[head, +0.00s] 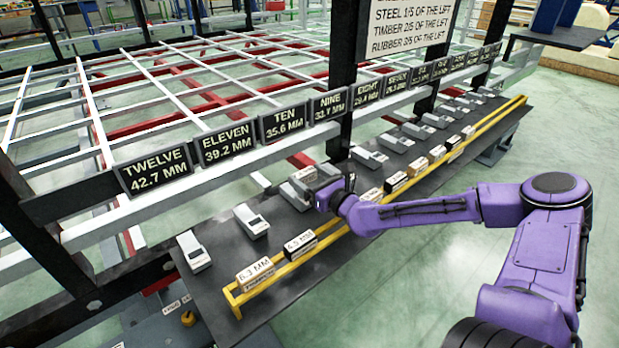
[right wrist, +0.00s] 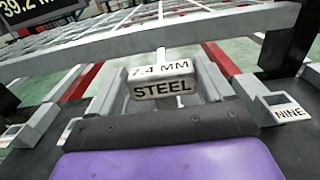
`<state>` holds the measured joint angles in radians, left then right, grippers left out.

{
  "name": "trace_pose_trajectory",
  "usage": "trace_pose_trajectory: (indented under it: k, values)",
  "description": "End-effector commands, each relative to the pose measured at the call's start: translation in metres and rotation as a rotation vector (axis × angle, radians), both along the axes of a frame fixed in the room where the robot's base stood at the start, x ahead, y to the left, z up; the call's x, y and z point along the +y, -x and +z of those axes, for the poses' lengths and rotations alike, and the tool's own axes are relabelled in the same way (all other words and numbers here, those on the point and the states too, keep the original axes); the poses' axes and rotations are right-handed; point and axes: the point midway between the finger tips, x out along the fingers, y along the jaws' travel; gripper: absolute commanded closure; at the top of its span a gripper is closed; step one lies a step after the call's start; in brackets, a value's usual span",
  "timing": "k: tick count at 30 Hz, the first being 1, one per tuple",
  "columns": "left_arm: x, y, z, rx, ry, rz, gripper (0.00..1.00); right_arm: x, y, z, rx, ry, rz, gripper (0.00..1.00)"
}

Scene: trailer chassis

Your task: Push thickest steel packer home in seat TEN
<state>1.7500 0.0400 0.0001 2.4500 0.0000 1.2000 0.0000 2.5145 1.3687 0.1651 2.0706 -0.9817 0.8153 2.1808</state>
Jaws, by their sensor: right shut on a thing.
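My right gripper (head: 328,190) is shut on the steel packer, at the seat below the TEN sign (head: 284,122), which reads 35.6 MM. In the right wrist view the packer (right wrist: 162,88) is a pale block marked 7.4 MM STEEL, facing the camera. It sits between grey side pieces at seat TEN (head: 296,196). The seat is partly hidden by my gripper and the packer, so I cannot tell how deep the packer is in it. My left gripper is not in view.
Grey seats stand in a row on a dark shelf (head: 222,290); seat NINE (right wrist: 283,108) is just right. A yellow rack (head: 330,237) along the front edge holds labelled packers, including 6.3 MM (head: 256,273) and 4.5 MM (head: 300,245). The white chassis rail (head: 235,165) runs behind.

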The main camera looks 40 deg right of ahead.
Motion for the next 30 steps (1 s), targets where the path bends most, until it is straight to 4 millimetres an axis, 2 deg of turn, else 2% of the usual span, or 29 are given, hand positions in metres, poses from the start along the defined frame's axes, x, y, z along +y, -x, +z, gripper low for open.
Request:
trace_pose_trajectory:
  k: [30]
  values:
    - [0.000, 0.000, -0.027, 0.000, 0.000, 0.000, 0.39, 0.000, 0.000, -0.026, -0.002, 0.000, 0.000, 0.64]
